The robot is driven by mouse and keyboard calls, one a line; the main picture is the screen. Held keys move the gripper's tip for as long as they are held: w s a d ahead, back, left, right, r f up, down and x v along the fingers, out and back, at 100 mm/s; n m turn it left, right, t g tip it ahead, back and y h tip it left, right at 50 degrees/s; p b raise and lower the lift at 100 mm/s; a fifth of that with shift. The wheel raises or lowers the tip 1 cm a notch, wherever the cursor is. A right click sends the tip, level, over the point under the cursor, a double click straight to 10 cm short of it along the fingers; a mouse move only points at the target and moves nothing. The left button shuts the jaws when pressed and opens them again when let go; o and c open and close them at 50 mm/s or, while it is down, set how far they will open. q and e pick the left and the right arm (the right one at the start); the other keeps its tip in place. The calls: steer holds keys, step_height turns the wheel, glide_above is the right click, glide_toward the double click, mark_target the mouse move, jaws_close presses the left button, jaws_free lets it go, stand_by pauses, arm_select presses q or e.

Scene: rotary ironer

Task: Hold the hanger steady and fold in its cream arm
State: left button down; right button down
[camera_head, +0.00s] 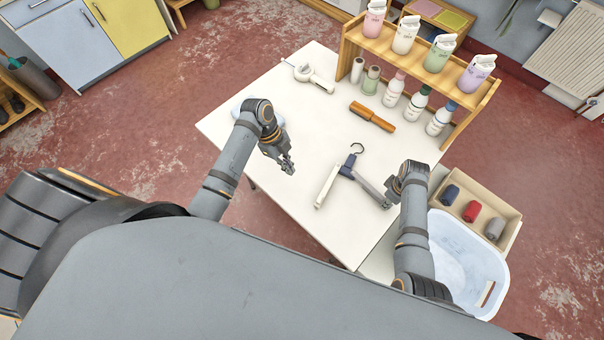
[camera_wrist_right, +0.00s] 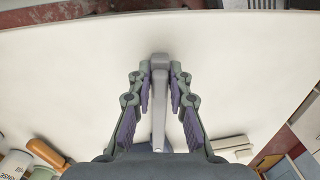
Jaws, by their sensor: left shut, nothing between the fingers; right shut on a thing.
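The hanger lies on the white table (camera_head: 262,122), its dark hook (camera_head: 357,148) toward the shelf. Its cream arm (camera_head: 327,187) points down-left and its grey arm (camera_head: 366,185) points down-right, so the two stand apart in a V. My right gripper (camera_head: 388,198) is shut on the grey arm near its outer end. In the right wrist view the grey arm (camera_wrist_right: 159,85) runs between the fingers of the right gripper (camera_wrist_right: 160,88). My left gripper (camera_head: 288,168) is shut and empty, to the left of the cream arm and apart from it.
An orange-brown tool (camera_head: 372,117) and a white device (camera_head: 311,77) lie farther back. Several bottles (camera_head: 393,89) stand before a wooden shelf (camera_head: 428,72) with cartons. At right are a box (camera_head: 466,180) of rolled cloths and a white tub (camera_head: 458,260).

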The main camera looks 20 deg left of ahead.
arm_select(q)
steer(key=shift+a+r, duration=0.2)
steer(key=shift+r, duration=0.2)
arm_select(e)
steer(key=c, duration=1.2)
jaws_free()
